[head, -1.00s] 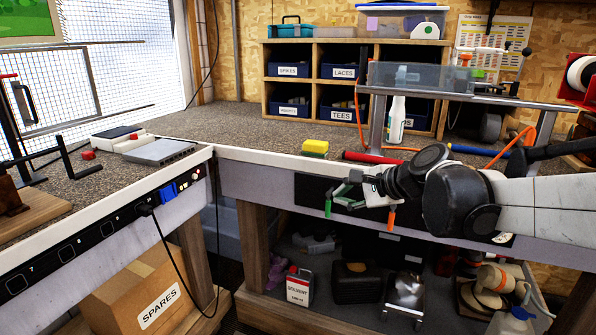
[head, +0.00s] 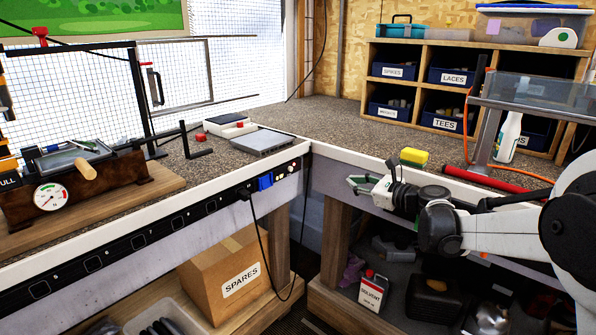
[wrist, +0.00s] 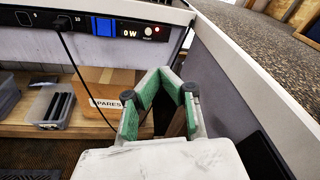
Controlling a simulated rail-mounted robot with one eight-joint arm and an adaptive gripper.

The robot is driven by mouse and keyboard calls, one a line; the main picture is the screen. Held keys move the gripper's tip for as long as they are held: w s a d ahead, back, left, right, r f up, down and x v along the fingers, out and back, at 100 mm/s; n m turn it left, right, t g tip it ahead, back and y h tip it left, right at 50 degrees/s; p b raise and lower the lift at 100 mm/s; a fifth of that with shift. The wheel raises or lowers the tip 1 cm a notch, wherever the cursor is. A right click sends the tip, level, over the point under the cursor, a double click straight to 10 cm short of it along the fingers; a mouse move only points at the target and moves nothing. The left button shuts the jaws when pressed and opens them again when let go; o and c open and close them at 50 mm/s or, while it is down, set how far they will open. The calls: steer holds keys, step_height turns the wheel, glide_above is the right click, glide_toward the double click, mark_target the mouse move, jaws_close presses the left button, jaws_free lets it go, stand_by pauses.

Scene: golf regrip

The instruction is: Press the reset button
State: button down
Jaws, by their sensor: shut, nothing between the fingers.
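The reset button appears to be the small white round button (wrist: 148,31) beside the "0 W" display (wrist: 129,31) on the dark power strip, in the wrist view; its label is too small to read surely. In the head view the strip's right end (head: 283,172) shows small round controls near the blue socket (head: 265,182). My gripper (head: 358,184) is right of the strip's end, in front of the right bench. In the wrist view its green-padded fingers (wrist: 164,78) are shut and empty, below and apart from the button.
A black plug (head: 244,194) and hanging cable are left of the blue socket. The bench corner edge (wrist: 225,60) runs close on the gripper's right. A SPARES box (head: 224,272) sits below.

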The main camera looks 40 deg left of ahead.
mark_target(291, 170)
steer(key=a+f+m+y+p, duration=0.1)
steer(key=a+f+m+y, duration=0.1)
steer(key=a, duration=0.6)
steer(key=shift+s+a+f+m+g, duration=0.2)
steer(key=shift+a+f+m+g, duration=0.3)
steer(key=shift+f, duration=0.75)
steer(key=shift+d, duration=0.15)
steer(key=a+b, duration=0.1)
steer(key=a, duration=0.3)
steer(key=a+b, duration=0.1)
steer(key=a, duration=0.3)
steer(key=w+a+b, duration=0.1)
steer(key=a, duration=0.3)
steer(key=shift+w+a+r, duration=0.1)
steer(key=shift+a+r, duration=0.05)
steer(key=shift+a, duration=0.1)
steer(key=shift+w+a+r, duration=0.1)
steer(key=shift+a, duration=0.55)
steer(key=shift+w+a+r, duration=0.1)
steer(key=shift+a, duration=0.95)
